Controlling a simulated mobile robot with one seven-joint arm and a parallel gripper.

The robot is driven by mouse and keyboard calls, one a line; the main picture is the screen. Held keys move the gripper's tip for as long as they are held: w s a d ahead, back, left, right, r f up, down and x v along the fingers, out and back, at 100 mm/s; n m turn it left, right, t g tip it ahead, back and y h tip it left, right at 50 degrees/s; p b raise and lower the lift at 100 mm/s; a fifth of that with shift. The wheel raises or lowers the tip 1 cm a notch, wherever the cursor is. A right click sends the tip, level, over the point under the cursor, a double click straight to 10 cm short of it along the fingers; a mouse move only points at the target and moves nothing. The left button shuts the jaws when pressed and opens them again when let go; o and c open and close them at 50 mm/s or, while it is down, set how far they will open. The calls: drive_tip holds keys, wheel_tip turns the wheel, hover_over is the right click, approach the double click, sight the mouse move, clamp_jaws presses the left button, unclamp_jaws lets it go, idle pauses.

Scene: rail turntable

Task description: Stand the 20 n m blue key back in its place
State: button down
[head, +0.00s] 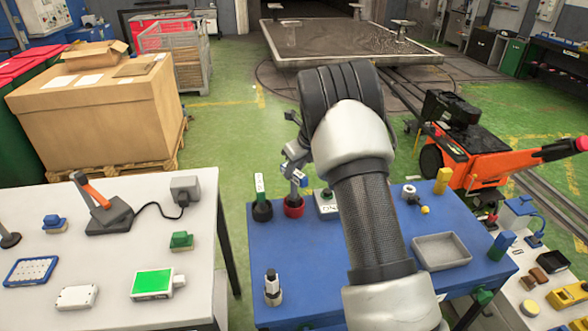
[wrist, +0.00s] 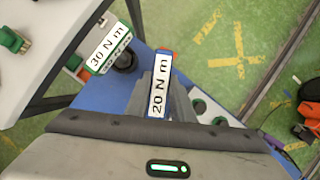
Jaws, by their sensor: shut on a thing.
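The 20 N m blue key (wrist: 158,88) has a white label with a blue edge and a red end piece in the wrist view. My gripper (wrist: 152,104) is shut on it. In the head view my gripper (head: 297,160) is above the back of the blue table, and a small blue part of the key (head: 304,182) shows beside it. A red round holder (head: 293,208) is directly below. I cannot tell whether the key's lower end is inside it. The green-labelled 30 N m key (head: 260,188) stands upright in a black holder to the left; it also shows in the wrist view (wrist: 108,48).
A grey-green box (head: 326,205) stands close right of the red holder. The blue table (head: 310,262) also carries a black-and-white cylinder (head: 272,286), a grey tray (head: 441,251) and small parts. A white table (head: 200,265) is left, across a gap. My arm hides the table's middle.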

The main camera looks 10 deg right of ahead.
drive_tip(key=shift+f+b, duration=0.75)
drive_tip(key=shift+f, duration=0.85)
drive_tip(key=c, duration=1.5)
unclamp_jaws()
drive_tip(key=shift+o, duration=0.2)
drive_tip(key=v, duration=1.7)
drive_tip(key=shift+r, duration=0.25)
drive_tip(key=shift+d, duration=0.15)
